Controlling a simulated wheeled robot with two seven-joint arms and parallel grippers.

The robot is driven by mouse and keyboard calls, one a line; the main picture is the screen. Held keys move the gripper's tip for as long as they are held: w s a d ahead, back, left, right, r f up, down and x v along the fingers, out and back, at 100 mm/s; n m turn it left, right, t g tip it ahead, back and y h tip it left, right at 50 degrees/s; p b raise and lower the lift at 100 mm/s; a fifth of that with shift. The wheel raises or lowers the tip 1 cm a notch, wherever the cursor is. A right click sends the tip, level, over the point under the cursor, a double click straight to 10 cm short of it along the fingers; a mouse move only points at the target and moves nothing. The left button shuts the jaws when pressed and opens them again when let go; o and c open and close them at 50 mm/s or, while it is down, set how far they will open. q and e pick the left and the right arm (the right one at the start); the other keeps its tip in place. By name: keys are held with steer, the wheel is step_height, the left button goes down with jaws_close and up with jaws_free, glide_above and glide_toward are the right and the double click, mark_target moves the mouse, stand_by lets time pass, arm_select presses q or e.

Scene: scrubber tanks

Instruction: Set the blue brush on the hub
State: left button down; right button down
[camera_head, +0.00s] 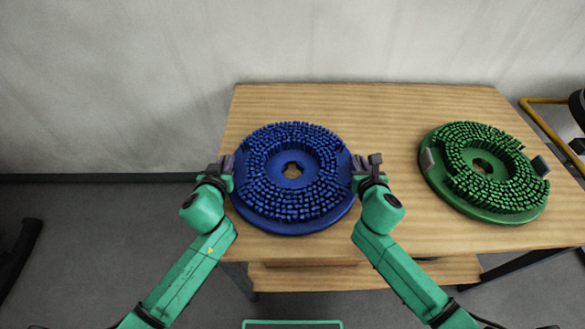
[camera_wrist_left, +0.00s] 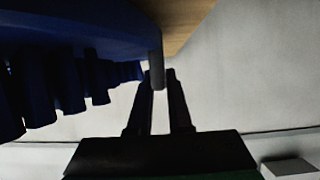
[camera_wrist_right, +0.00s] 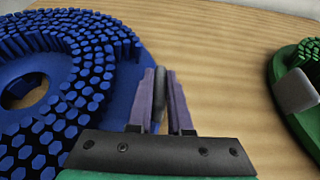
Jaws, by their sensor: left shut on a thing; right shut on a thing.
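The blue brush (camera_head: 294,228) is a round disc with its bristles up and a hole in the middle. It is at the left part of the wooden table (camera_head: 390,105). My left gripper (camera_head: 226,166) is shut on the grey tab at its left edge; the tab (camera_wrist_left: 157,72) also shows between the fingers in the left wrist view. My right gripper (camera_head: 364,165) is shut on the tab at its right edge, seen between the fingers in the right wrist view (camera_wrist_right: 159,88). Whether the brush touches the table is unclear. I see no hub.
A green brush (camera_head: 525,210) with grey tabs lies bristles up on the right of the table. A yellow tube (camera_head: 545,125) and dark machine part (camera_head: 578,108) stand at the right edge. The table's middle is clear. A pale wall is behind.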

stand_by(0.6)
